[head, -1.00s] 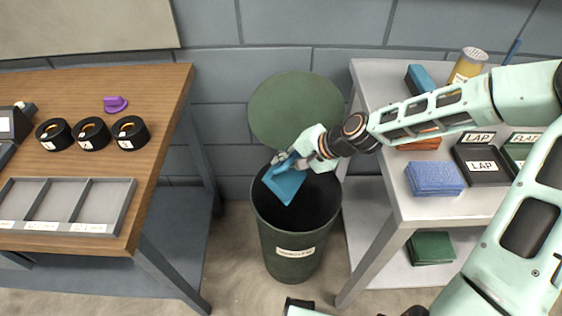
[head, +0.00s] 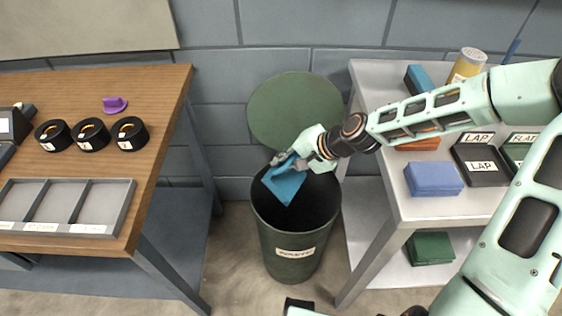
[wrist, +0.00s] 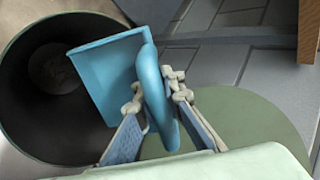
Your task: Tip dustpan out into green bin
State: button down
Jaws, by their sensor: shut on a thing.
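My gripper (head: 287,162) is shut on the blue dustpan (head: 285,187) and holds it over the mouth of the green bin (head: 290,245). The dustpan is tilted, its pan pointing down into the bin opening. In the wrist view the dustpan (wrist: 108,75) shows with its handle between my gripper's fingers (wrist: 158,100), and the dark inside of the bin (wrist: 30,85) lies beyond it. Some faint greyish matter shows at the bin's bottom in the wrist view. The pan's face looks bare where I can see it. The bin's round green lid (head: 295,110) stands open behind.
A wooden-topped bench (head: 60,90) on the left holds black rings, a purple item (head: 115,104) and a grey divided tray (head: 128,215). A grey cart (head: 385,180) on the right holds a blue block (head: 433,178) and labelled trays (head: 481,165). The bin stands between them.

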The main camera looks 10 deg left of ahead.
jog(key=shift+a+r+h+p, duration=0.1)
jog(key=shift+r+h+p, duration=0.6)
jog(key=shift+p, duration=0.35)
jog(key=shift+r+g+h+p, duration=0.45)
jog(key=shift+h+p, duration=0.2)
jog(key=shift+h, duration=0.25)
jog(key=shift+r+h, duration=0.3)
jog(key=shift+r, duration=0.05)
jog(key=shift+r+g+h+p, duration=0.55)
jog(key=shift+r+h+p, duration=1.05)
jog(key=shift+p, duration=0.75)
jog(key=shift+h+p, duration=0.5)
jog(key=shift+h, duration=0.1)
jog(key=shift+s, duration=0.1)
